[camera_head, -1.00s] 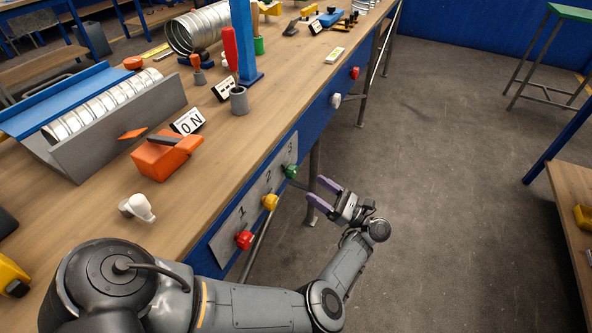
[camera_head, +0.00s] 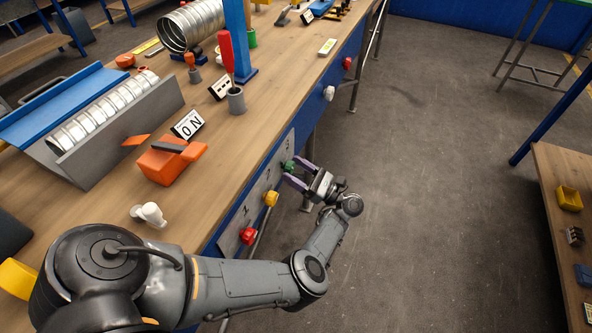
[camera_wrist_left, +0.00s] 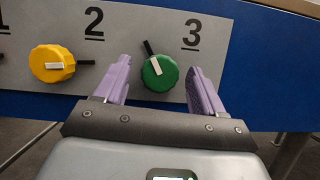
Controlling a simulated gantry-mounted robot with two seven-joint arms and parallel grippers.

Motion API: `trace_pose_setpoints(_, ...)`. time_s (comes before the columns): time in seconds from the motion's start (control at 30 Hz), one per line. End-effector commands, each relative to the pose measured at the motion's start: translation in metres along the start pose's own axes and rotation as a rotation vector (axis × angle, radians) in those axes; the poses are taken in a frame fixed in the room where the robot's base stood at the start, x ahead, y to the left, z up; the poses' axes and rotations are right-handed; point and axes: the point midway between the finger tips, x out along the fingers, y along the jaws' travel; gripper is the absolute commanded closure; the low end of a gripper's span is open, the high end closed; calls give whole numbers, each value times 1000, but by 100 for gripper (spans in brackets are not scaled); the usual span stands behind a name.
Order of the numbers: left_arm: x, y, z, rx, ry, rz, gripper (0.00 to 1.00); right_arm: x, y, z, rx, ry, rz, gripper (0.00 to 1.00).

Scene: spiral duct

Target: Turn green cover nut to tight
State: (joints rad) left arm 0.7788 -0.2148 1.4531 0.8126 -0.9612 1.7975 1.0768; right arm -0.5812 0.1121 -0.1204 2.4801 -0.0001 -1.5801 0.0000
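The green cover nut (camera_head: 288,166) is on the panel on the bench's front side, under the number 3. In the left wrist view the green nut (camera_wrist_left: 160,73) has a white bar on its face, and a black mark beside it points up and left. My left gripper (camera_head: 293,172) is open at the nut. In the left wrist view its two purple fingers (camera_wrist_left: 160,84) stand either side of the nut, with gaps on both sides. I cannot tell how deep the fingers reach. My right gripper is not in view.
A yellow nut (camera_head: 271,199) under number 2 and a red nut (camera_head: 248,235) sit on the same panel, left of the green one. A white knob (camera_head: 328,93) is farther along the bench front.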

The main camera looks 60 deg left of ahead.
Motion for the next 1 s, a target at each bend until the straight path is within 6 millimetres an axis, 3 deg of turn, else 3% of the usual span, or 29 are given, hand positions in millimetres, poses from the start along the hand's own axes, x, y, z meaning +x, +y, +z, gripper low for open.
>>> trace_pose_setpoints(0.03,0,0,0,0,0,0,37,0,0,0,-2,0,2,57)
trace_pose_setpoints(0.37,0,0,0,0,0,1,87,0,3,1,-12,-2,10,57)
trace_pose_setpoints(0.67,1,0,2,35,0,-14,87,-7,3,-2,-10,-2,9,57)
trace_pose_setpoints(1.0,2,2,7,231,2,-97,87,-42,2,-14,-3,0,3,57)
